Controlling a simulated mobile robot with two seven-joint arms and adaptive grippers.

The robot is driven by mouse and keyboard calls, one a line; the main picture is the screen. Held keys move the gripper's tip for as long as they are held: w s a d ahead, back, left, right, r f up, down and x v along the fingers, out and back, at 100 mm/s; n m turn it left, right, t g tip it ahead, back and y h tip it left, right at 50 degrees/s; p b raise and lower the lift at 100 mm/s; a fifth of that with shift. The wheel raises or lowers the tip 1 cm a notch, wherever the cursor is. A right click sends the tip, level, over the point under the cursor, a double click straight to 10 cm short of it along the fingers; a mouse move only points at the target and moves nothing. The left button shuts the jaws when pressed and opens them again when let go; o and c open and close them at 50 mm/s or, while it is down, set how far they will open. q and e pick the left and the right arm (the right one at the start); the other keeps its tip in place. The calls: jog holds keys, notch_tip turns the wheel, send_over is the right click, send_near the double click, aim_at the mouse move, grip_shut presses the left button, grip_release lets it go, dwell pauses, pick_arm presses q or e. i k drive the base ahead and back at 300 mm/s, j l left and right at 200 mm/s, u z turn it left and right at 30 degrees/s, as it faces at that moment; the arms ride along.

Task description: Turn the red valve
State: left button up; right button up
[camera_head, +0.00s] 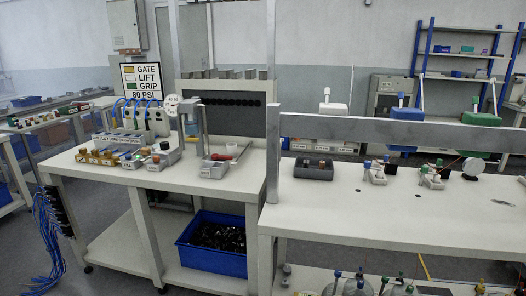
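I cannot single out a red valve with certainty. A small red part (221,157) lies at a shallow grey tray on the left workbench (110,165), with a thin handle-like piece beside it. Small fittings with blue and dark caps (376,171) stand on the right workbench (350,212); a few reddish spots near them are too small to identify. Neither of my grippers is in view.
A blue bin (212,258) with dark contents sits on the left bench's lower shelf. A grey horizontal beam (390,132) crosses above the right bench. Blue cables (48,235) hang at the left bench's side. The right bench's front is mostly clear.

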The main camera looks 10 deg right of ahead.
aim_at(215, 156)
jog(key=i+j+z, duration=0.35)
jog(key=j, duration=0.2)
jog(key=i+j+z, duration=0.2)
jog(key=i+j, duration=0.15)
jog(key=j, duration=0.25)
jog(key=i+j+z, duration=0.15)
jog(key=j, duration=0.6)
jog(key=i+j+z, duration=0.1)
jog(key=j, duration=0.3)
jog(key=i+j, duration=0.15)
jog(key=j, duration=0.25)
jog(key=i+z, duration=0.05)
